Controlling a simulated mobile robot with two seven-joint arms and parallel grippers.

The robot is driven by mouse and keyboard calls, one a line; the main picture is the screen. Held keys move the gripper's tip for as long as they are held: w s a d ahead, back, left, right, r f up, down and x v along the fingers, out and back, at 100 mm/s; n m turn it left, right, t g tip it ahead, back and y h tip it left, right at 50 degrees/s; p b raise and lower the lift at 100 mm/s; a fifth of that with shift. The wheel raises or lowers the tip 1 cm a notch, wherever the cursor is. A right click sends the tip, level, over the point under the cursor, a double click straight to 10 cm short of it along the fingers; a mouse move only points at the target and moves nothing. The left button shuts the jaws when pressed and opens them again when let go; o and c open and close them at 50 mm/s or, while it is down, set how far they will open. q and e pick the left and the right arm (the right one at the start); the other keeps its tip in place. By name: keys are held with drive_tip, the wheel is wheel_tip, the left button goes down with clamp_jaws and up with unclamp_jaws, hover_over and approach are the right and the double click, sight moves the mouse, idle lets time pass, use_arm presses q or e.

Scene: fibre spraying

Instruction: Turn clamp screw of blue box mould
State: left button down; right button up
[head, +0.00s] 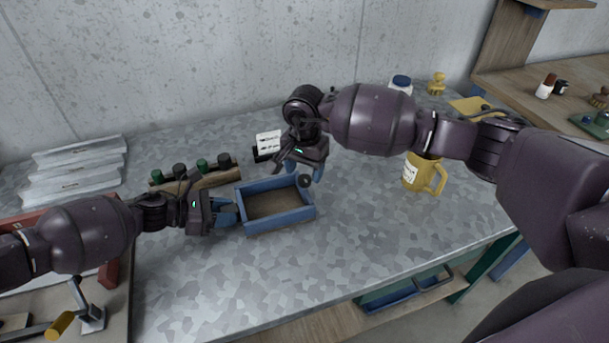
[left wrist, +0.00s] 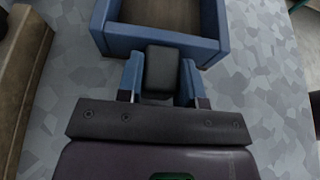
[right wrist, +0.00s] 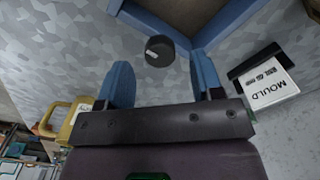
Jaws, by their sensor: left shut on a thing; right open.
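The blue box mould (head: 278,224) is an open frame with a brown inside, lying on the grey bench. My left gripper (head: 226,212) is at its left end. In the left wrist view its blue fingers (left wrist: 161,70) are shut on a black block (left wrist: 161,78) at the mould's wall (left wrist: 150,38). The clamp screw's round black knob (head: 305,181), with a white mark, is at the mould's right end. My right gripper (head: 302,171) is open there. In the right wrist view the knob (right wrist: 159,49) lies ahead of and between the apart fingers (right wrist: 160,80), with nothing held.
A white MOULD label (head: 268,141) stands behind the mould; it also shows in the right wrist view (right wrist: 271,90). A rack of dark-capped bottles (head: 195,178) is at the back left. A yellow mug (head: 414,176) stands to the right. The bench in front is clear.

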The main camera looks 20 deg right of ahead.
sight(304, 181)
drive_tip(key=shift+f, duration=1.25)
drive_tip(key=c, duration=0.9)
